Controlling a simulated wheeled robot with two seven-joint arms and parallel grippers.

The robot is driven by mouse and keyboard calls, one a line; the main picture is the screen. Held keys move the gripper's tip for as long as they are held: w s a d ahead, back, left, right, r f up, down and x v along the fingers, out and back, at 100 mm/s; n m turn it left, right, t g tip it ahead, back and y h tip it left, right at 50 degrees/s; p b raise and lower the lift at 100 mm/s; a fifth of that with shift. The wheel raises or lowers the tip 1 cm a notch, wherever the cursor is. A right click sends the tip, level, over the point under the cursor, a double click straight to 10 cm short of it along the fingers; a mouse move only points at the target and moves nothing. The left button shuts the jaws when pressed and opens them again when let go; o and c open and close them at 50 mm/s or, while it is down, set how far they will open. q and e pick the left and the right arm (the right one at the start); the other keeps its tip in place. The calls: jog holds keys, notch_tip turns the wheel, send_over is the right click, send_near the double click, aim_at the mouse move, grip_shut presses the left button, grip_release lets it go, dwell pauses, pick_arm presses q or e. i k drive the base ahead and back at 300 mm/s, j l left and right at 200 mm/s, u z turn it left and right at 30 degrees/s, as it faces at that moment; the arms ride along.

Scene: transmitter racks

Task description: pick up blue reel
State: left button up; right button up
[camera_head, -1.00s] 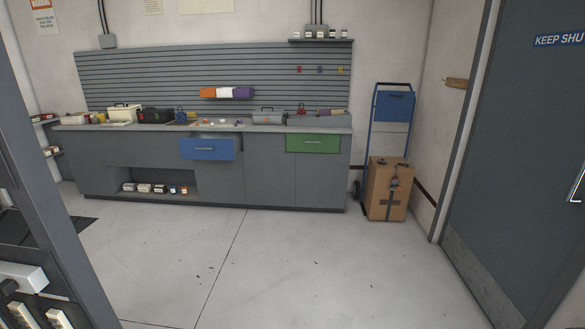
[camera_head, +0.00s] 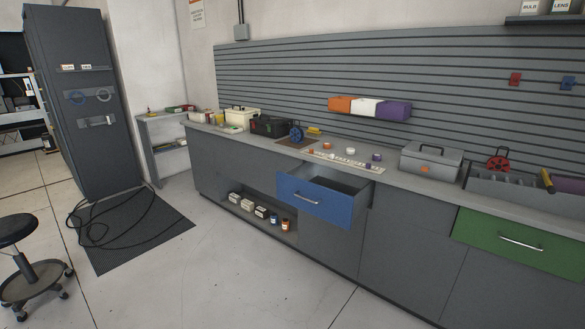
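A blue reel (camera_head: 296,133) stands upright on the workbench top (camera_head: 398,175), towards the back, between the black case and the small items in the middle. It rests on or beside a brown mat (camera_head: 291,144). A red reel (camera_head: 498,160) stands further right on the same bench, behind or in a grey tray. Neither of my grippers shows in the head view.
The blue drawer (camera_head: 314,197) juts open from the bench front. The green drawer (camera_head: 514,243) looks closed. A black case (camera_head: 271,126) and grey toolbox (camera_head: 431,160) flank the reel area. A stool (camera_head: 17,230) and floor cables (camera_head: 118,222) are left; the floor before the bench is clear.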

aim_at(297, 134)
jog(key=i+j+u, duration=0.25)
jog(key=i, duration=0.3)
jog(key=i+u, duration=0.3)
jog(key=i, duration=0.3)
jog(key=i+u, duration=0.25)
jog(key=i, duration=0.3)
jog(key=i+l+u, duration=0.25)
jog(key=i, duration=0.35)
jog(key=i+l+u, duration=0.3)
jog(key=i, duration=0.25)
jog(key=i+z, duration=0.25)
jog(key=i, duration=0.15)
jog(key=i+j+z, duration=0.2)
jog(key=i, duration=0.2)
jog(key=i+j+z, duration=0.25)
jog(key=i, duration=0.15)
